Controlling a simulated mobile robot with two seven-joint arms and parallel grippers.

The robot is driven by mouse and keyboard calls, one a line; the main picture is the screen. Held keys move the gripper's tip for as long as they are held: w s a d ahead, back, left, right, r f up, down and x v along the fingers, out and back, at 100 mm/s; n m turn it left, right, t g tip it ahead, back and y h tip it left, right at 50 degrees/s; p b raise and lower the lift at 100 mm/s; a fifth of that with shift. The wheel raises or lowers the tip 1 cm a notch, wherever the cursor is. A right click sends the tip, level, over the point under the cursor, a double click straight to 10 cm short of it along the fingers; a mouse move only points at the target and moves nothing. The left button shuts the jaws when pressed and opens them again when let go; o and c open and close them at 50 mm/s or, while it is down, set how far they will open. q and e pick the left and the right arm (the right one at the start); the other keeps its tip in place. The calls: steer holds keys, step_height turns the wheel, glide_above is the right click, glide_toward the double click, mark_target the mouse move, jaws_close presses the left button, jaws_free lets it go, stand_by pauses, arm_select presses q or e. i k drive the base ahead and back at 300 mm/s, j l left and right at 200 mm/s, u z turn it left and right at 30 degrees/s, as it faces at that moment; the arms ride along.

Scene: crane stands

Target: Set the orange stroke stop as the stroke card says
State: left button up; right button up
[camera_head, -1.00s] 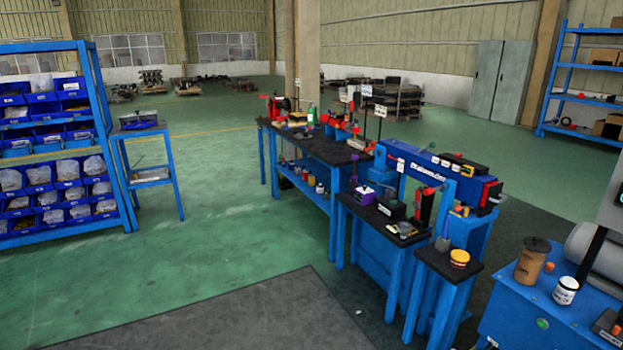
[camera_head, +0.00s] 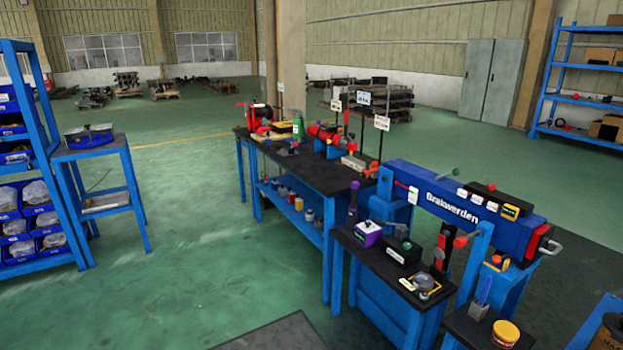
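The blue machine marked "Brakwerden" (camera_head: 455,203) stands at the right, beyond a small black-topped table. A small orange part (camera_head: 497,260) shows below its right end; I cannot tell whether it is the stroke stop. Small white cards stand on posts at the workbench, one of them a white card (camera_head: 382,123) near the machine. A white tag (camera_head: 413,195) hangs at the machine's left part. The writing on them is too small to read, so I cannot tell which is the stroke card. Neither of my grippers is in view.
A long black-topped workbench (camera_head: 318,172) with red tools stands left of the machine. The small table (camera_head: 368,262) holds a purple box and a black device. A yellow-and-red tub (camera_head: 503,335) is at the lower right. Green floor (camera_head: 190,250) is free at the left.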

mark_target(374, 167)
steer(key=i+z, duration=0.2)
steer(key=i, duration=0.2)
steer(key=i+j+z, duration=0.2)
steer(key=i, duration=0.25)
steer(key=i+j+z, duration=0.2)
steer(key=i, duration=0.2)
